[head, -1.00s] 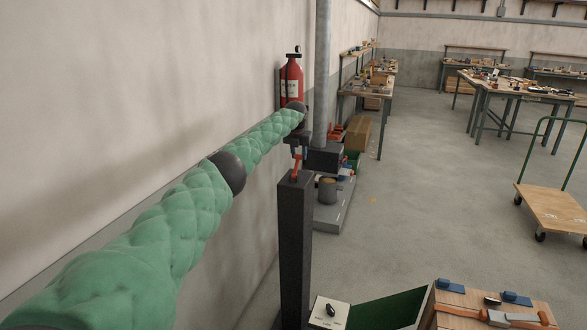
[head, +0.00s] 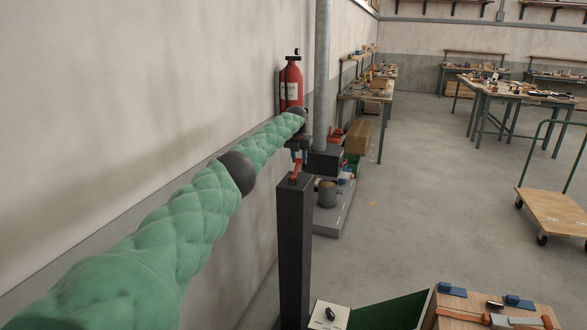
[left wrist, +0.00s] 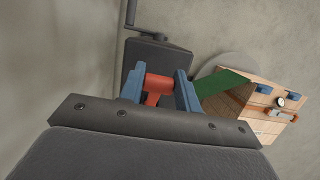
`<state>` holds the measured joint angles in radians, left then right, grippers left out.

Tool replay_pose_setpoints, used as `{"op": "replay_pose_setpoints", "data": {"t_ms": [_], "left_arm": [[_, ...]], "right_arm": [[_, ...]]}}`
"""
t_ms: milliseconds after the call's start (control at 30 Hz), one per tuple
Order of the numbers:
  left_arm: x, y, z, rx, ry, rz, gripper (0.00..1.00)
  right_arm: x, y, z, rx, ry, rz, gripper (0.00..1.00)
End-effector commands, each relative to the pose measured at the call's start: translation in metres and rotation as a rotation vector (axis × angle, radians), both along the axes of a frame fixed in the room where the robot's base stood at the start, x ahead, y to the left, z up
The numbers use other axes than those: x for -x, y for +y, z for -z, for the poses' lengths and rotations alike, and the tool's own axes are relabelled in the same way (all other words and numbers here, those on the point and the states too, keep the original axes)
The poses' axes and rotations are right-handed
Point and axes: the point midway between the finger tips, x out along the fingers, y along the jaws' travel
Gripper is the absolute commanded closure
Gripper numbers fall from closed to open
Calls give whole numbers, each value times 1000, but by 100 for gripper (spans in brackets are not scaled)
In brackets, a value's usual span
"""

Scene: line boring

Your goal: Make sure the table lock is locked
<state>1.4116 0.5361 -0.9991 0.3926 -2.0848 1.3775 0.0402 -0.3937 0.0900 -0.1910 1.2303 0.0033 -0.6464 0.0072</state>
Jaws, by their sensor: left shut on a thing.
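The table lock appears as a red-orange lever (head: 294,175) on top of a dark upright post (head: 294,250) in the head view. My left gripper (head: 299,153) is just above the post, at the upper end of the lever. The lever's far end is partly hidden by the gripper. I cannot tell from its tilt whether it is locked. My right gripper is not in view.
A white panel with a black knob (head: 329,315) and a wooden bench (head: 460,318) with tools stand at the lower right. A red fire extinguisher (head: 291,82) is by the wall. A cart (head: 555,210) stands at the right. The floor between is clear.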

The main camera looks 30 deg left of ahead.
Motion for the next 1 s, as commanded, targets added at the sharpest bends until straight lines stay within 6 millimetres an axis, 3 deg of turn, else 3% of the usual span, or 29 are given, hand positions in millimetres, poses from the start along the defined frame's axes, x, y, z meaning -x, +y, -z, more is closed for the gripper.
{"op": "replay_pose_setpoints", "data": {"t_ms": [200,567,900,933,1000], "left_arm": [[2,1,11,-1,2,1,86],[2,1,12,0,2,0,86],[-1,2,23,0,2,0,86],[-1,2,22,0,2,0,65],[-1,2,20,-1,2,1,52]], "right_arm": [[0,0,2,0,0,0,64],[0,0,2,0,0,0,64],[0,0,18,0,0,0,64],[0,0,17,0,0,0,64],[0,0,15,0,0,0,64]]}}
